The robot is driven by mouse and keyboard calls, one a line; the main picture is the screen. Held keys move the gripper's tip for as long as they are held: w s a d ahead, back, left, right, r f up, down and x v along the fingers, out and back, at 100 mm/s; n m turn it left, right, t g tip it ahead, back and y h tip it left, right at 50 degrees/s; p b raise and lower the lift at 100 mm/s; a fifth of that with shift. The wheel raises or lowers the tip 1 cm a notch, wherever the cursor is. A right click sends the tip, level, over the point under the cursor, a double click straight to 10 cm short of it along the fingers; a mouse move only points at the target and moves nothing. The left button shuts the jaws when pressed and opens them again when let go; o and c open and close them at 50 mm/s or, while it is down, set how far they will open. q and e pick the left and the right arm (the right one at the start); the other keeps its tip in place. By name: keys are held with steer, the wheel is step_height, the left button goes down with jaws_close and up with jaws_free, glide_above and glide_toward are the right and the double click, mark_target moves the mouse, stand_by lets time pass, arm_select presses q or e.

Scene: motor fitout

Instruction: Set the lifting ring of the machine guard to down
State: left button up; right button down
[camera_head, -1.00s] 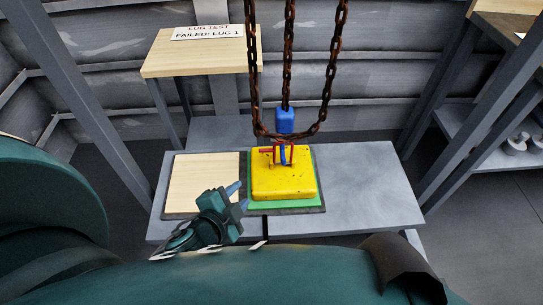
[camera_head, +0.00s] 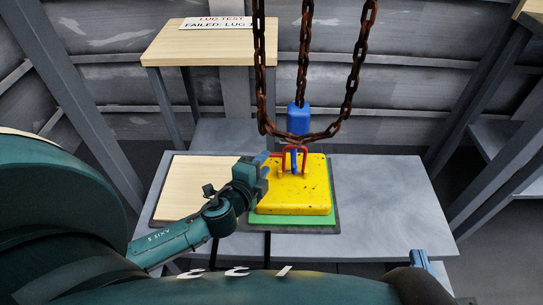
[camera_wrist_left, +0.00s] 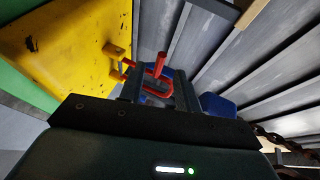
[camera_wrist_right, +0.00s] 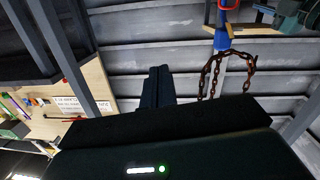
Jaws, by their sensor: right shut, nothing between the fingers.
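The yellow machine guard (camera_head: 285,197) lies on a green sheet on the bench. Its red lifting ring (camera_head: 277,158) stands up as an arch near the guard's far edge; a blue hook (camera_head: 293,162) shows at the ring. My left gripper (camera_head: 265,166) is just left of the ring. In the left wrist view, its fingers (camera_wrist_left: 158,88) are apart, and the red ring (camera_wrist_left: 160,66) shows between and beyond them; I cannot tell whether they touch. My right gripper (camera_wrist_right: 158,84) is shut and empty, away from the guard, in the right wrist view.
Rusty chains (camera_head: 350,95) hang over the guard, with a blue block (camera_head: 298,119) on the middle one. A wooden board (camera_head: 180,195) lies left of the guard. A wooden shelf (camera_head: 205,48) with a sign stands behind. The grey bench (camera_head: 385,190) is clear at right.

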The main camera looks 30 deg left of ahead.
arm_select(q)
steer(key=shift+b+x, duration=0.4)
steer(key=shift+x, duration=2.35)
steer(key=shift+c, duration=0.3)
jaws_close()
